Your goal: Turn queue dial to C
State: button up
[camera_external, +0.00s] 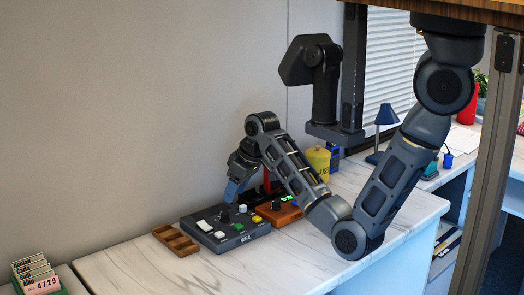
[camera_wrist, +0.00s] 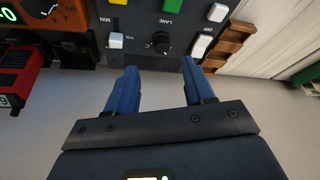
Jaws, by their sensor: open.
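A dark grey control panel (camera_external: 205,237) lies on the marble counter. It carries a black round dial (camera_external: 225,217), white, yellow and green buttons and a white switch. In the wrist view the dial (camera_wrist: 160,42) has small marks around it and the word LANE beside it; which mark it points to is too small to read. My gripper (camera_wrist: 158,66) is open and empty, with its two blue fingers apart just short of the dial, one toward each side.
An orange box (camera_external: 287,215) with a black knob and green digits stands right of the panel. A wooden tray (camera_external: 174,240) lies to its left. A yellow canister (camera_external: 318,162) and a blue lamp (camera_external: 386,117) stand behind. The counter front is clear.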

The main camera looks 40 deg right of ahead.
aim_at(225, 212)
jog(key=shift+x, duration=3.9)
jog(key=shift+a, duration=0.1)
grip_shut()
jog(key=shift+r, duration=0.1)
